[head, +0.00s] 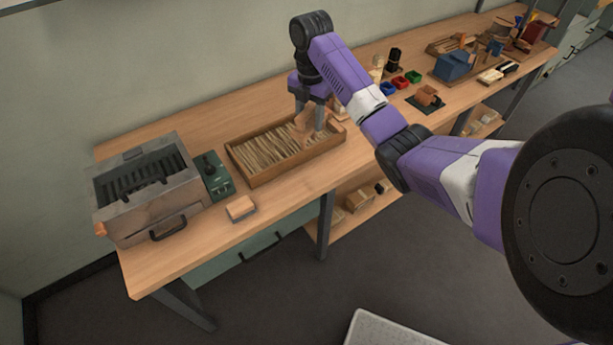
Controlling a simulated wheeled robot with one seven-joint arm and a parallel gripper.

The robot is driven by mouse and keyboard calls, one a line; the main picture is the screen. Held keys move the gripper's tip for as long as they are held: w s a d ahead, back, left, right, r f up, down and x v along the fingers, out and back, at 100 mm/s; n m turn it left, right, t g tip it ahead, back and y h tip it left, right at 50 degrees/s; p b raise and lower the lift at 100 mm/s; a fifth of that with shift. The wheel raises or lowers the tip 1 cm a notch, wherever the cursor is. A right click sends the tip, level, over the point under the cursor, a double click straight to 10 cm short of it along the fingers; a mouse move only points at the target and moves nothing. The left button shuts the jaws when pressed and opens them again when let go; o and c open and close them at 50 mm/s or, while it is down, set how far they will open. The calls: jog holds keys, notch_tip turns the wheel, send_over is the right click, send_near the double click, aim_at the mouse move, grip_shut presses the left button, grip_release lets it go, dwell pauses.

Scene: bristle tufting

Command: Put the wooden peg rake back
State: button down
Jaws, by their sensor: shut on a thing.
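My gripper (311,118) is over the right end of a shallow wooden tray (262,182) on the workbench. It points down and is shut on a light wooden piece, which looks like the wooden peg rake (304,128). My fingers and wrist hide part of the rake. Its lower edge is at the tray's right end, and I cannot tell whether it touches the tray or its contents. The tray holds many thin pale strips or bristle bundles (265,153) lying side by side.
A grey metal box machine (150,215) with dark slots stands left of the tray, beside a green plate with a black knob (216,178). A small wooden block (240,209) lies near the front edge. Coloured bins (398,82) stand to the right. Bare bench lies behind the tray.

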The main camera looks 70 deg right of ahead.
jog(key=shift+s+a+f+b, duration=0.1)
jog(key=shift+f+b, duration=1.65)
jog(key=shift+f, duration=3.05)
jog(key=shift+s+f+b, duration=0.1)
jog(key=shift+f+b, duration=1.65)
jog(key=shift+f, duration=3)
jog(key=shift+f, duration=0.15)
jog(key=c, duration=0.8)
grip_release()
jog(key=shift+o, duration=0.2)
notch_tip(320, 180, up, 12)
jog(key=p, duration=0.2)
jog(key=shift+r, duration=0.25)
